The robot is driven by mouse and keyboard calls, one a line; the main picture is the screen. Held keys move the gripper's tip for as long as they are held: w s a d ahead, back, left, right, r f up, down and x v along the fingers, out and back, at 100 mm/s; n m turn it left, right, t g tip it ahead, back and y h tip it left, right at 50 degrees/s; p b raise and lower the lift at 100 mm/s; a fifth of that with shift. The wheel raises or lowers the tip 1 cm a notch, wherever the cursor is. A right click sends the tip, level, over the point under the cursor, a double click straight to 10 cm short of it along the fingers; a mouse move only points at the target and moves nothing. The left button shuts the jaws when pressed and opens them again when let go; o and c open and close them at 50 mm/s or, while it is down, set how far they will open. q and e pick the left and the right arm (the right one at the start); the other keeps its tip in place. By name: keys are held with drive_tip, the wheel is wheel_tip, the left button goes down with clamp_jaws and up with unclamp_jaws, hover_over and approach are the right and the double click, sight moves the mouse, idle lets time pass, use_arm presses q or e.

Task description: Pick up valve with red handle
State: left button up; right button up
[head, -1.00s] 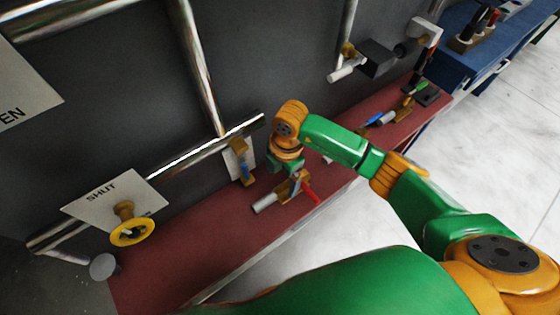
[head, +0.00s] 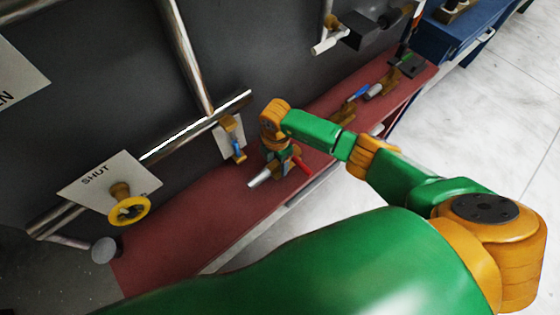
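The valve with the red handle (head: 302,164) lies on the dark red bench top (head: 200,220). Its silver pipe end (head: 260,179) points to the lower left, and its brass body is partly covered by my gripper. My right gripper (head: 281,158) is at the valve, over its brass middle, and seems to touch it or be very close. Its fingertips are small and partly hidden, so I cannot tell whether they are closed on the valve. My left gripper is not in view.
A blue-handled valve (head: 237,150) is on the wall pipe just left of my gripper. A yellow handwheel (head: 128,210) is by the SHUT sign (head: 95,185). Another blue-handled valve (head: 372,91) lies farther along the bench. A black box (head: 359,30) is on the wall piping.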

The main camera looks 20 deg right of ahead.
clamp_jaws()
drive_tip(key=shift+w, duration=0.1)
